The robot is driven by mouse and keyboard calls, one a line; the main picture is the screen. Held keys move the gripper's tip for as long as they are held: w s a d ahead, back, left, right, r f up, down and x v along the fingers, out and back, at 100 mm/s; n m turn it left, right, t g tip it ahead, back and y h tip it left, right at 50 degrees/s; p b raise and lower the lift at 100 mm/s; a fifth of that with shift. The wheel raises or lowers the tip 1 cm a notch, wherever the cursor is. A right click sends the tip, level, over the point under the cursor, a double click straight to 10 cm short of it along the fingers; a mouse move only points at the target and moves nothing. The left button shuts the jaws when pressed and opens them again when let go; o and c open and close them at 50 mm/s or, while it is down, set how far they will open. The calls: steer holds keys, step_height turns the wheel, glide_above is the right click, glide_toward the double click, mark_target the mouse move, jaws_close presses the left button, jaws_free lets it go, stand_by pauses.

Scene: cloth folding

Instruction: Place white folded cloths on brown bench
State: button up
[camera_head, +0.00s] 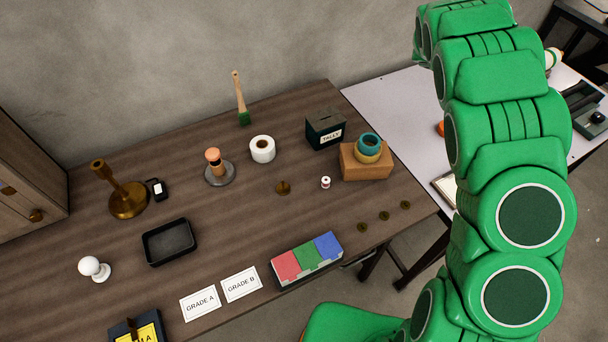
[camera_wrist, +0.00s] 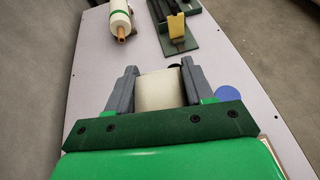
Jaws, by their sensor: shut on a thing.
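My gripper (camera_wrist: 159,70) shows in the wrist view with its two grey fingers on either side of a cream-white folded cloth (camera_wrist: 160,92), shut on it. The cloth looks like a plain, smooth block; its folds cannot be made out. It is over the pale table (camera_wrist: 85,70); whether it touches the table I cannot tell. The brown bench (camera_head: 95,225) fills the left and middle of the head view. No white folded cloth is clearly visible on it. My gripper is out of sight in the head view, behind my green arm or beyond the frame.
A white-and-green roller (camera_wrist: 120,18) and dark green tool (camera_wrist: 180,43) lie beyond my fingers.

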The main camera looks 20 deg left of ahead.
steer(key=s+a+f+n+t+y, duration=0.15)
steer(key=s+a, duration=0.35)
steer(key=a, duration=0.9)
steer(key=s+a+n+t+y, duration=0.15)
steer(key=s+a, duration=0.25)
steer(key=a, duration=1)
steer(key=s+a+r+n+t+y, duration=0.1)
steer(key=s+a+n+t+y, duration=0.2)
steer(key=s+a, duration=1.65)
steer(key=shift+n+g, duration=0.3)
steer(key=shift+g, duration=0.3)
steer(key=shift+w+f, duration=0.25)
steer(key=shift+f, duration=0.85)
steer(key=shift+w+f, duration=0.25)
steer(key=shift+f, duration=0.85)
glide_above(296, 114)
steer(key=s+d, duration=0.1)
steer(key=s, duration=0.1)
step_height(296, 114, down, 6)
steer(key=shift+s+f, duration=0.1)
steer(key=shift+f, duration=0.15)
steer(key=shift+w+a+f, duration=0.25)
steer(key=shift+w+f, duration=0.3)
steer(key=shift+f, duration=0.15)
steer(key=shift+w+a+f, duration=0.25)
steer(key=shift+w+f, duration=0.25)
steer(key=shift+f, duration=0.15)
steer(key=shift+f, duration=0.15)
